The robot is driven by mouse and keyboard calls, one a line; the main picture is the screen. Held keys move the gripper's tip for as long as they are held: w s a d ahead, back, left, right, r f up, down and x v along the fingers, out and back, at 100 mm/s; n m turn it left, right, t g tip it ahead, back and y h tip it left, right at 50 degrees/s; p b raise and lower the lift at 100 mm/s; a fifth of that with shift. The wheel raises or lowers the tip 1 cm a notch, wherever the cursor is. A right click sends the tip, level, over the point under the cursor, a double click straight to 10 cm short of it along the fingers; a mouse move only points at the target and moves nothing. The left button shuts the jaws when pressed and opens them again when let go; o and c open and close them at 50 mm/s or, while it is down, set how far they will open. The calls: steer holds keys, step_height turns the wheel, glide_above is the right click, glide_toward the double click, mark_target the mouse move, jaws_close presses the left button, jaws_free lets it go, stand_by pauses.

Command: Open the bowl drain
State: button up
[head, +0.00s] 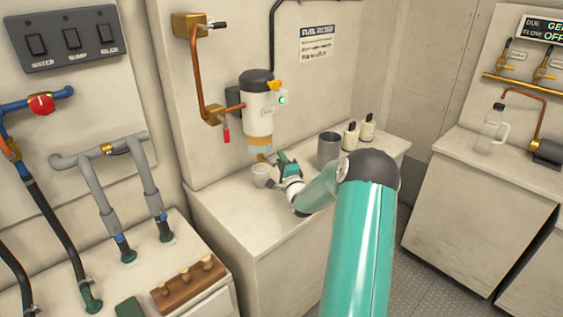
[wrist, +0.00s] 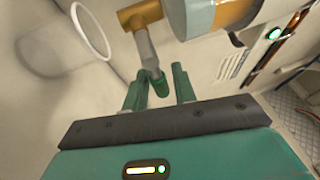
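The fuel filter (head: 258,105) is mounted on the wall, with a clear bowl holding amber over bluish liquid (head: 260,146) at its bottom. A brass drain fitting (wrist: 141,14) sits under the bowl (wrist: 202,16); it shows small in the head view (head: 262,158). A grey lever (wrist: 146,48) with a green end hangs from the fitting. My gripper (wrist: 159,80) is open, its two green fingers on either side of the lever's end, with visible gaps. In the head view my gripper (head: 284,164) is just right of the drain. Contact cannot be told.
A white cup (head: 260,175) stands on the counter below the drain; its rim shows in the wrist view (wrist: 77,22). A grey mug (head: 328,150) and two small bottles (head: 351,135) stand to the right. The counter's front (head: 255,238) is clear. A red-handled lever (head: 227,133) hangs left of the filter.

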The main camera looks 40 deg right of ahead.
jaws_close()
steer(key=shift+n, duration=0.3)
steer(key=shift+a+r+n+t+y, duration=0.1)
steer(key=shift+r+n+t+y, duration=0.3)
steer(key=shift+n, duration=0.75)
steer(key=shift+a+r+n+t+y, duration=0.1)
steer(key=shift+r+n+t+y, duration=0.35)
steer(key=shift+n, duration=0.65)
steer(key=shift+a+r+n+t+y, duration=0.1)
steer(key=shift+n+t+y, duration=0.15)
steer(key=shift+n+t, duration=0.6)
steer(key=shift+n+g, duration=0.3)
steer(key=shift+n, duration=0.1)
steer(key=shift+s, duration=0.1)
steer(key=shift+o, duration=1.6)
jaws_free()
steer(key=v, duration=1.3)
steer(key=shift+s+f, duration=0.2)
steer(key=shift+s, duration=0.15)
